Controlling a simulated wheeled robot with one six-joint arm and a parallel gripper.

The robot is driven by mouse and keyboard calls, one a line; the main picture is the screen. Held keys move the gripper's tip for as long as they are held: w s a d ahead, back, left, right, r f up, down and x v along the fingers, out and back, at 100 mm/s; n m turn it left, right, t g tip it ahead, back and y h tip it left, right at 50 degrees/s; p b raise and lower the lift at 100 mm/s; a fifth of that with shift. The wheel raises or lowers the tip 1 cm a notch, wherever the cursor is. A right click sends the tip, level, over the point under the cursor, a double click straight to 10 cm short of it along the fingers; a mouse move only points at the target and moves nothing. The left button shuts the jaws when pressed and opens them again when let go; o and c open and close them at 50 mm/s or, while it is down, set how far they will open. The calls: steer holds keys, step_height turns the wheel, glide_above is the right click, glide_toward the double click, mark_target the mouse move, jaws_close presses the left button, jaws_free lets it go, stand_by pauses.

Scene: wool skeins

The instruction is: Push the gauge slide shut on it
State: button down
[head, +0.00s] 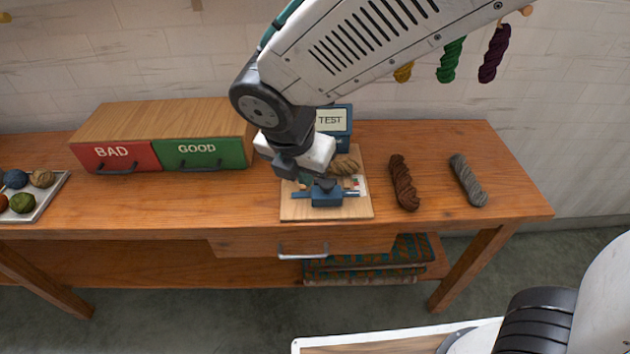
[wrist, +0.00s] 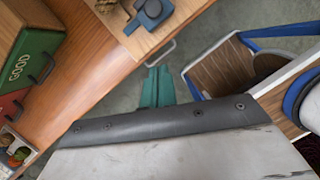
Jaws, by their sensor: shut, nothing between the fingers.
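The gauge is a light wooden board (head: 298,211) on the bench, with a blue slide (head: 326,198) near its front edge. The board (wrist: 150,38) and the blue slide (wrist: 153,10) also show at the top of the wrist view. A tan-brown skein (head: 346,165) lies on the board behind the slide, partly hidden by my wrist. Whether the slide touches the skein cannot be told. My gripper (wrist: 158,72) is shut and empty, its teal fingers together. In the head view my wrist hangs over the left part of the board and the fingers are mostly hidden.
A blue TEST display (head: 333,122) stands behind the board. A dark brown skein (head: 404,183) and a grey skein (head: 468,181) lie to the right. Red BAD (head: 115,156) and green GOOD (head: 202,153) drawers stand left. A tray (head: 45,203) of wool balls is far left.

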glide_toward(322, 197)
step_height(322, 197, down, 3)
steer(key=s, duration=0.3)
steer(key=w, duration=0.2)
steer(key=w+f, duration=0.1)
steer(key=shift+w+d, duration=0.2)
steer(key=shift+d, duration=0.05)
steer(key=shift+w+d, duration=0.15)
steer(key=shift+w, duration=0.15)
